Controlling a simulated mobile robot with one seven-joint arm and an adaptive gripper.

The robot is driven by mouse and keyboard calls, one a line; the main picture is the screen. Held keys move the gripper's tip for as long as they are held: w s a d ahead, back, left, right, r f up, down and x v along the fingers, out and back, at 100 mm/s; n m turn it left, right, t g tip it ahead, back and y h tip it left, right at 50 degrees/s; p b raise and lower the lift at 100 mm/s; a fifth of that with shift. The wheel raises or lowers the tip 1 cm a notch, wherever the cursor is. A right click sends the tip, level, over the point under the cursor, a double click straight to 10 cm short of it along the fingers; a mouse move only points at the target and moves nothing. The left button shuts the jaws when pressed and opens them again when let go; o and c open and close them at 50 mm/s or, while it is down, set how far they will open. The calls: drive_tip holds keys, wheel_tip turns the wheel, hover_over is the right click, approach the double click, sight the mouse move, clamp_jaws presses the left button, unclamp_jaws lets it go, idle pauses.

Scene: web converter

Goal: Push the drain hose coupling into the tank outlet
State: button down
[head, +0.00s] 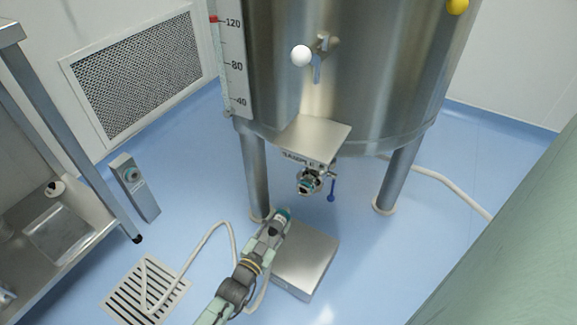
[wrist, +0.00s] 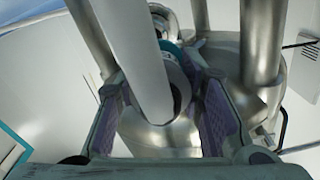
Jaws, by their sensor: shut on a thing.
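The steel tank (head: 350,70) stands on legs. Its outlet (head: 310,184), a metal fitting with a blue-handled valve, hangs beneath the sample plate. My gripper (head: 278,223) is below and slightly left of the outlet in the head view, apart from it. It is shut on the hose coupling, whose teal end (head: 284,213) points up toward the outlet. In the wrist view, the grey and teal coupling (wrist: 178,75) sits between the purple-padded fingers. The white drain hose (wrist: 135,60) crosses in front and hides part of it. The hose (head: 212,232) also trails to the floor.
A steel box (head: 305,262) stands on the floor beside my gripper. The hose's other end lies over a floor drain grate (head: 120,300). A steel bench (head: 95,215) is at left, near a grey pedestal (head: 137,190). Tank legs (head: 398,178) flank the outlet.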

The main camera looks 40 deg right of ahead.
sight(286, 218)
drive_tip(key=shift+d+f, duration=0.2)
drive_tip(key=shift+d, duration=0.6)
drive_tip(key=shift+d+r, duration=0.15)
drive_tip(key=shift+d, duration=0.15)
drive_tip(key=shift+a, duration=0.1)
drive_tip(key=shift+s+a, duration=0.1)
drive_tip(key=shift+w+d+g+b, duration=0.15)
drive_tip(key=shift+w+d+b, duration=0.15)
drive_tip(key=shift+d, duration=0.4)
drive_tip(key=shift+w+d+g+b, duration=0.15)
drive_tip(key=shift+d+b, duration=0.25)
drive_tip(key=shift+d, duration=0.3)
drive_tip(key=shift+b+x, duration=0.45)
drive_tip(key=shift+x, duration=0.95)
drive_tip(key=shift+b+x, duration=0.8)
drive_tip(key=shift+x, duration=1.1)
drive_tip(key=shift+w, duration=0.1)
